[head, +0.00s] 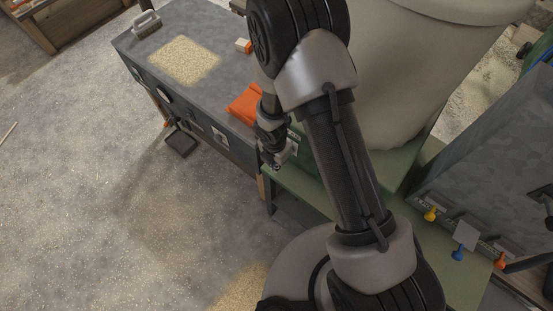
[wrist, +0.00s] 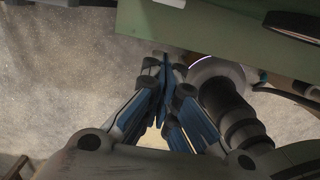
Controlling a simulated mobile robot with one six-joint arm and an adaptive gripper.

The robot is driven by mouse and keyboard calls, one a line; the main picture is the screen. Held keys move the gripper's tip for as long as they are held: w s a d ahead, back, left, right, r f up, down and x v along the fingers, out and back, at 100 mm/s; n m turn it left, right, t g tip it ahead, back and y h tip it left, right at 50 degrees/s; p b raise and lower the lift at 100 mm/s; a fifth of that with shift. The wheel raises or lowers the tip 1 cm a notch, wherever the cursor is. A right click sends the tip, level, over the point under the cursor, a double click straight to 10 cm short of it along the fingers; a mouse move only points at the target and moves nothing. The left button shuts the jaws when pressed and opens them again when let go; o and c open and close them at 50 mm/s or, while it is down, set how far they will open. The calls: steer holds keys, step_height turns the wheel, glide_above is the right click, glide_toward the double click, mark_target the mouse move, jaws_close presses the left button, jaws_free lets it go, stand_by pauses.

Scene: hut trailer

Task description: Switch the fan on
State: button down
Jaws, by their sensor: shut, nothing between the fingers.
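I cannot pick out the fan or its switch for certain. A green machine (head: 305,188) with a large beige drum or bag (head: 405,95) stands right of the workbench; my arm hides part of it. My gripper (head: 275,164) is low beside the green machine's left end, close to a small pale plate there. In the wrist view my gripper (wrist: 163,62) is shut and empty, its fingertips near the edge of a green panel (wrist: 200,32). I cannot tell whether they touch it. A white label (wrist: 171,3) shows on the panel.
A grey workbench (head: 140,52) with sawdust, a trowel-like tool (head: 147,23) and an orange item (head: 245,104) stands at upper left. A grey cabinet (head: 495,165) with yellow, blue and orange knobs is at right. The floor at left is mostly clear.

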steer(key=w+d+p, duration=0.2)
steer(key=w, duration=0.1)
steer(key=shift+d+r, duration=0.1)
steer(key=shift+r, duration=0.25)
steer(key=w+d+r+p, duration=0.1)
steer(key=p, duration=0.2)
stand_by(0.4)
steer(key=shift+a, duration=0.1)
steer(key=shift+r+p, duration=0.75)
steer(key=shift+p, duration=0.1)
